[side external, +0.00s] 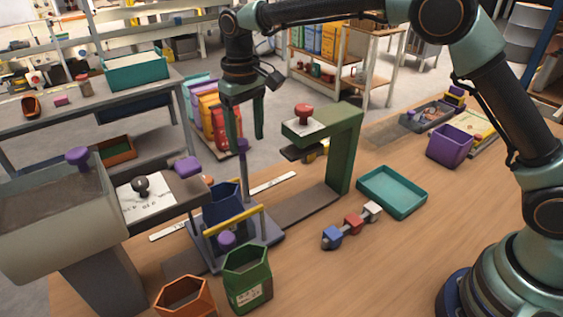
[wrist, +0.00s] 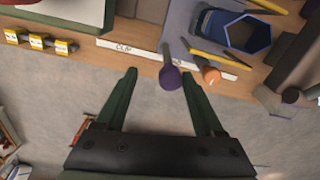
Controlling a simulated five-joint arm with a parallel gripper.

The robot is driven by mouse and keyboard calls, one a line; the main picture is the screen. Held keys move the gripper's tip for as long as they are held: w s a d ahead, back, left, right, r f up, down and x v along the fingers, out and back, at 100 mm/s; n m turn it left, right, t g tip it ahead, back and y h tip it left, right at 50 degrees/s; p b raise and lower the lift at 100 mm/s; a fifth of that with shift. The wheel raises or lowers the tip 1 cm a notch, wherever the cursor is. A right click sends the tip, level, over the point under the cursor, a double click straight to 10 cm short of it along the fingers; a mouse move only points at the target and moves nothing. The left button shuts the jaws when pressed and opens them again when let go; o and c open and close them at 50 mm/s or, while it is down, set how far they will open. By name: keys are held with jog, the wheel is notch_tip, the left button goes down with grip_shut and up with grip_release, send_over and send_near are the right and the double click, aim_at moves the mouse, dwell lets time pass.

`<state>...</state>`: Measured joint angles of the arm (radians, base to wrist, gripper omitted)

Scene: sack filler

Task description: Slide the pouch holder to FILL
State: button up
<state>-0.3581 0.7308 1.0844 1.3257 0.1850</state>
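The pouch holder (side external: 273,232) is a blue-grey sliding carriage with yellow side bars, standing between the hopper and the green press. It carries a dark blue six-sided pouch (side external: 222,203), which also shows in the wrist view (wrist: 249,34). A post with a purple knob (side external: 243,146) rises at its far side; the knob is large in the wrist view (wrist: 170,77). My gripper (side external: 246,144) is open, fingers pointing down around the knob's height. In the wrist view the knob appears between the fingertips (wrist: 160,76), closer to the right finger. Contact cannot be told.
The green press (side external: 345,150) with a red knob stands right. A teal tray (side external: 392,192), coloured blocks (side external: 353,223) and green (side external: 247,278) and orange (side external: 186,299) pouches lie nearer. White label strips (wrist: 125,51) edge the bench.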

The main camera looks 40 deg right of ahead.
jog(key=d, duration=0.5)
notch_tip(320, 180, up, 12)
jog(key=s+d+r+m+t, duration=0.1)
jog(key=s+d+r+t, duration=0.1)
jog(key=s+d, duration=0.7)
jog(key=shift+s+r+t, duration=0.3)
jog(key=shift+s+t, duration=0.4)
jog(key=shift+s, duration=0.6)
jog(key=shift+d, duration=0.15)
